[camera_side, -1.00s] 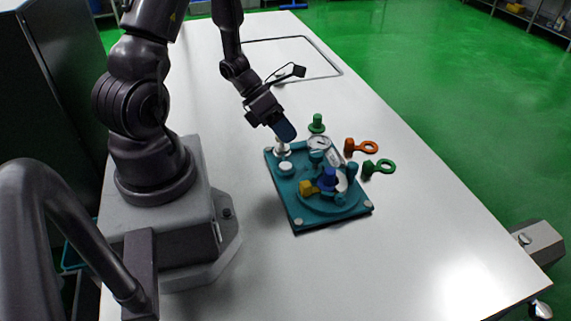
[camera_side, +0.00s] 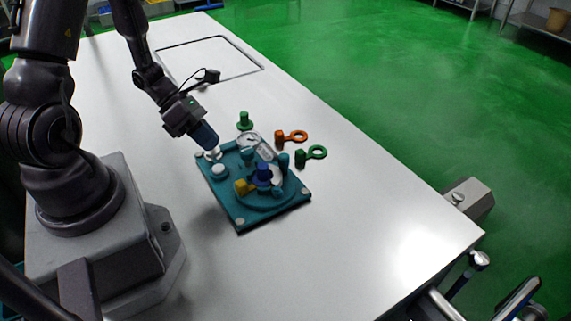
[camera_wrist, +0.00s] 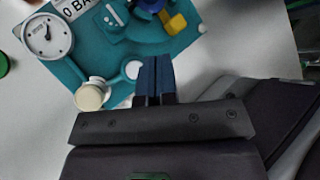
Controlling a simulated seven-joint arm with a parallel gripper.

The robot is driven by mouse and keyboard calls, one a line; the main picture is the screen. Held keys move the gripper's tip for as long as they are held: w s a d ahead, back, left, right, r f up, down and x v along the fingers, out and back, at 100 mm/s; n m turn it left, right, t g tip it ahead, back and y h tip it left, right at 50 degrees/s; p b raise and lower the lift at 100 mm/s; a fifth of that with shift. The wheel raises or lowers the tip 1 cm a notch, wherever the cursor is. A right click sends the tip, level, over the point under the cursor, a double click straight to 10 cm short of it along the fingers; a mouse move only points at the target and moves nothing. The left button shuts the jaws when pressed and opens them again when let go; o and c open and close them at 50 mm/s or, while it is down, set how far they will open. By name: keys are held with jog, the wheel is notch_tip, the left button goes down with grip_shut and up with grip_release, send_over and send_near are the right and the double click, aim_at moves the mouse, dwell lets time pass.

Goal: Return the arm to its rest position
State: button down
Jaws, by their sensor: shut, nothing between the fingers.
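My gripper (camera_side: 206,138) is shut and empty, with its blue fingers pointing down above the back-left corner of the teal fixture board (camera_side: 238,215). In the wrist view the fingers of my gripper (camera_wrist: 155,62) are pressed together. They appear over the edge of the board (camera_wrist: 95,50), close to a white round knob (camera_wrist: 132,70) and a cream-coloured cap (camera_wrist: 90,95). I cannot tell the exact height of the fingertips above the board.
The board carries a dial gauge (camera_side: 248,142), a blue knob (camera_side: 263,173) and a yellow part (camera_side: 244,187). A green peg (camera_side: 244,121), an orange ring-handled piece (camera_side: 293,136) and a green ring-handled piece (camera_side: 312,153) are behind and right of it. The table's front right is clear.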

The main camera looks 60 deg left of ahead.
jog(key=s+d+r+m+y, duration=0.2)
jog(key=d+r+m, duration=0.3)
jog(key=r+m, duration=0.7)
jog(key=s+d+r+m+y, duration=0.2)
jog(key=d+r+m+y, duration=0.3)
jog(key=r+m, duration=0.7)
jog(key=m, duration=0.8)
jog(key=shift+s+d+r+t, duration=0.15)
jog(key=shift+r+t, duration=0.15)
jog(key=shift+r, duration=0.05)
